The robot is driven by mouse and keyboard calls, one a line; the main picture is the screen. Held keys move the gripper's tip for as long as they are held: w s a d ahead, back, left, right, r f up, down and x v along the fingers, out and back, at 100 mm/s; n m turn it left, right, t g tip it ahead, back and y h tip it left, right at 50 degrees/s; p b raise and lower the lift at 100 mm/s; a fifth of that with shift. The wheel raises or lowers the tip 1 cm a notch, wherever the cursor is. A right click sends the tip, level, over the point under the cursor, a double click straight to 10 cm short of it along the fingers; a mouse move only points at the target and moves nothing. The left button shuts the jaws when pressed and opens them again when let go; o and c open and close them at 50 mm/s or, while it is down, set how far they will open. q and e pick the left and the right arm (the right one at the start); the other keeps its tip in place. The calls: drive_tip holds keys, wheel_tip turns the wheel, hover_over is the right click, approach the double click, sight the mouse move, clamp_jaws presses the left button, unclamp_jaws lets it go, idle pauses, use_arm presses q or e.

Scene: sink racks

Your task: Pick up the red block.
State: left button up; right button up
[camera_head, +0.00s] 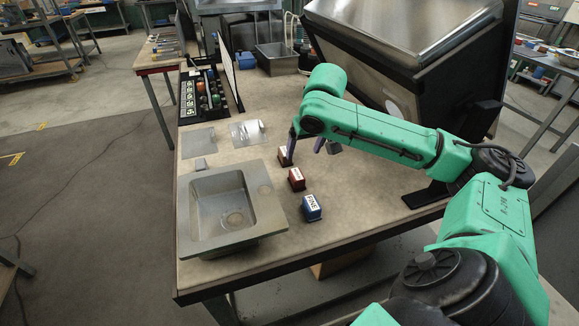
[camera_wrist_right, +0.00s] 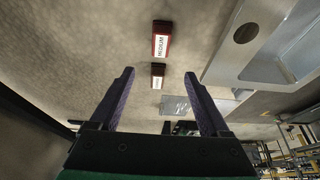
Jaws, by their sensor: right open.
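The red block (camera_head: 297,180) stands on the worktop right of the sink, with a white label. In the right wrist view, the red block (camera_wrist_right: 162,38) shows its label, "MEDIUM", and lies beyond the fingertips. My right gripper (camera_head: 305,146) is open over the worktop, on the far side of the red block. In the wrist view, its two fingers (camera_wrist_right: 159,73) are spread, and a darker brown-red block (camera_wrist_right: 157,84) appears between them. I cannot tell whether a finger touches that block. My left gripper is not in view.
The brown-red block (camera_head: 284,157) stands behind the red one, and a blue block (camera_head: 312,208) labelled "FINE" stands in front. A metal sink (camera_head: 255,225) is left. A large tilted metal unit (camera_head: 400,35) stands back right.

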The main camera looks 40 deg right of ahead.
hover_over(297, 174)
drive_tip(key=s, duration=0.2)
drive_tip(key=f, duration=0.7)
drive_tip(key=shift+w+a+f, duration=0.15)
drive_tip(key=shift+a+f, duration=0.05)
drive_tip(key=x, duration=0.5)
drive_tip(key=shift+a+f, duration=0.1)
drive_tip(key=shift+f, duration=0.55)
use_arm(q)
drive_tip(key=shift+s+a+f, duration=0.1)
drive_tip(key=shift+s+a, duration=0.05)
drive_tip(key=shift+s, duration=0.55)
use_arm(e)
clamp_jaws()
drive_tip(key=shift+r, duration=0.15)
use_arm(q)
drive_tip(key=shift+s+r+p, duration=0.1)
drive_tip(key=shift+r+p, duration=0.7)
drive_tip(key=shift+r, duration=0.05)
use_arm(e)
wheel_tip(297, 174, up, 20)
